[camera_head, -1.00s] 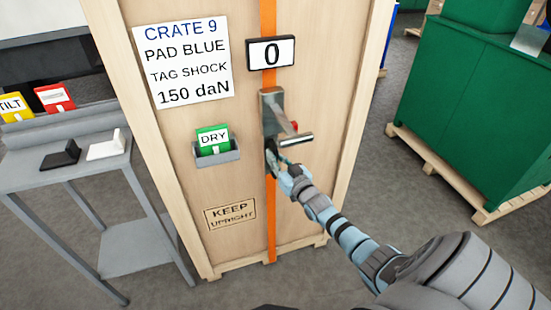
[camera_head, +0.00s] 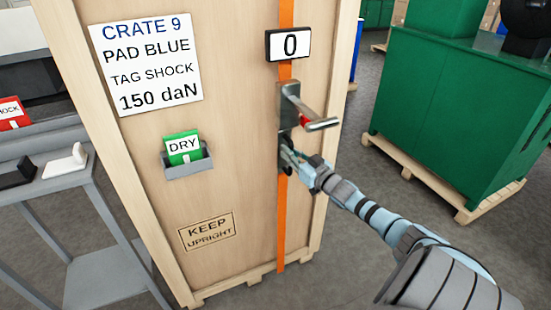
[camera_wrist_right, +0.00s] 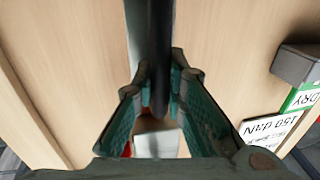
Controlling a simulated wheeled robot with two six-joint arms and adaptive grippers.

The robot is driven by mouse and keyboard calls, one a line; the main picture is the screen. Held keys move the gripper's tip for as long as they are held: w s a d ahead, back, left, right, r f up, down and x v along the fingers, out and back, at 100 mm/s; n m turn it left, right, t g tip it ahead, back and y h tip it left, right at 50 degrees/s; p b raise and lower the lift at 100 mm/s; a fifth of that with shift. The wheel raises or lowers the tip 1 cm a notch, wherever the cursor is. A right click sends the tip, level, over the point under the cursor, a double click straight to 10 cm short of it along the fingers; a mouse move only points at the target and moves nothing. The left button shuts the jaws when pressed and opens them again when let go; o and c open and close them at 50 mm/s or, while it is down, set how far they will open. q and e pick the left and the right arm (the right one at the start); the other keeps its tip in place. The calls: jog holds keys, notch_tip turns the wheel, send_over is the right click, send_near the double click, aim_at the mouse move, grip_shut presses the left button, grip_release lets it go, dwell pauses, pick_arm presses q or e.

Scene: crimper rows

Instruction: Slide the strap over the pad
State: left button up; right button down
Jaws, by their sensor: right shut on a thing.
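The orange strap (camera_head: 282,225) runs straight down the front of the tall wooden crate (camera_head: 235,190). A grey metal device with a lever (camera_head: 290,103) sits on the strap below a plate reading 0. My right gripper (camera_head: 286,157) is at the strap just below this device. It is shut on a dark, narrow part (camera_wrist_right: 152,50), which runs between the fingers (camera_wrist_right: 158,88) in the right wrist view. I cannot tell what this part belongs to. I cannot make out a blue pad. My left gripper is not in view.
A sign (camera_head: 147,62) on the crate reads CRATE 9, PAD BLUE, TAG SHOCK, 150 daN. A grey holder (camera_head: 190,167) carries a green DRY tag (camera_head: 182,146). A grey cart (camera_head: 95,265) at left bears a black piece (camera_head: 15,174) and a white piece (camera_head: 66,161). A green crate (camera_head: 440,110) stands right.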

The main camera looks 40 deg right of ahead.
jog(key=shift+d, duration=0.15)
jog(key=c, duration=2)
grip_release()
jog(key=o, duration=0.4)
jog(key=shift+s+d, duration=0.15)
jog(key=shift+d, duration=0.05)
jog(key=shift+a, duration=0.15)
jog(key=s+a, duration=0.1)
jog(key=s, duration=1)
jog(key=shift+s+a, duration=0.25)
jog(key=shift+s, duration=0.15)
